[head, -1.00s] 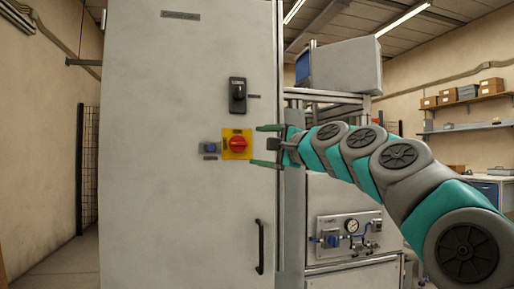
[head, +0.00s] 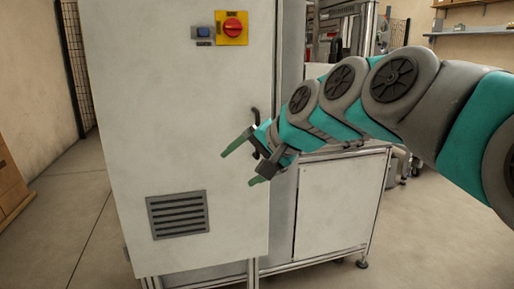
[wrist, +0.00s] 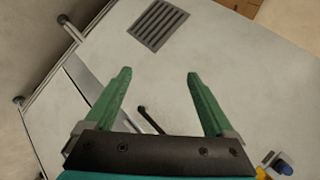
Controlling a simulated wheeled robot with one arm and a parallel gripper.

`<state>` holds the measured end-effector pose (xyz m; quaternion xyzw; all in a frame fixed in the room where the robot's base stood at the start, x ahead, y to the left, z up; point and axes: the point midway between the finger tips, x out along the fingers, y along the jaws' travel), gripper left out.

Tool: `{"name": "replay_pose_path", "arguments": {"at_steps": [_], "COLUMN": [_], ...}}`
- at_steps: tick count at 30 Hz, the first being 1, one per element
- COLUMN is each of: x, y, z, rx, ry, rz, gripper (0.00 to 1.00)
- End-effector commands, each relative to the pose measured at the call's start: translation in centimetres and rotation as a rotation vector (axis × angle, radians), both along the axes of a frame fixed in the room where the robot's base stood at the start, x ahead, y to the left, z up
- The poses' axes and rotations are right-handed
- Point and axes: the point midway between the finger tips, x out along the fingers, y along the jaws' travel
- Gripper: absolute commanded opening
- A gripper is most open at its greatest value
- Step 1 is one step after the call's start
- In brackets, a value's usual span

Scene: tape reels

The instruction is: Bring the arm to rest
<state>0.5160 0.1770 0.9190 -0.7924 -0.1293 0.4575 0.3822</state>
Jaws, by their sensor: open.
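My gripper (head: 243,163) is open and empty in front of the grey cabinet (head: 155,130), near the cabinet's right edge. Its two green fingers (wrist: 158,92) are spread apart in the wrist view. The black door handle (wrist: 150,120) shows between and beyond the fingers in the wrist view, and it is partly hidden behind my gripper in the head view. My arm reaches in from the right side of the head view. I cannot tell how far the fingertips are from the cabinet face.
The cabinet carries a red rotary switch on a yellow plate (head: 232,28), a blue switch (head: 203,32) and a vent grille (head: 178,214). A lower machine cabinet (head: 330,205) stands to the right.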

Motion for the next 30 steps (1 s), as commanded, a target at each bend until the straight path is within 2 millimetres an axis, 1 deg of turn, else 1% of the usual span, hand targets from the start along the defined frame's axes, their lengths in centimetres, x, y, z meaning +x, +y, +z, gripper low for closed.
{"name": "replay_pose_path", "arguments": {"at_steps": [1,2,3,5,6,8,9,11,12,14,15,18,21,22,25,30], "x": [-2.1,-3.2,-4.7,-7.2,-8.9,-11.5,-13.3,-16.2,-18.1,-21.0,-22.8,-27.1,-30.0,-30.7,-31.9,-32.2], "y": [-0.9,-1.5,-2.3,-3.7,-4.7,-6.3,-7.4,-9.2,-10.3,-12.1,-13.1,-15.3,-16.7,-17.0,-17.6,-17.7], "z": [-2.9,-4.6,-6.8,-9.8,-11.9,-14.7,-16.5,-18.9,-20.5,-22.6,-23.8,-26.1,-27.5,-27.8,-28.3,-28.4], "rx": [-0.079,-0.125,-0.185,-0.267,-0.321,-0.395,-0.441,-0.506,-0.545,-0.597,-0.626,-0.678,-0.708,-0.715,-0.725,-0.728], "ry": [0.036,0.054,0.085,0.127,0.162,0.214,0.249,0.307,0.348,0.409,0.445,0.535,0.598,0.612,0.637,0.643], "rz": [0.028,0.046,0.07,0.106,0.133,0.169,0.193,0.233,0.258,0.294,0.317,0.369,0.405,0.414,0.43,0.435], "gripper": [0.89,0.89,0.89,0.89,0.89,0.89,0.89,0.89,0.89,0.89,0.89,0.89,0.89,0.89,0.89,0.89]}}
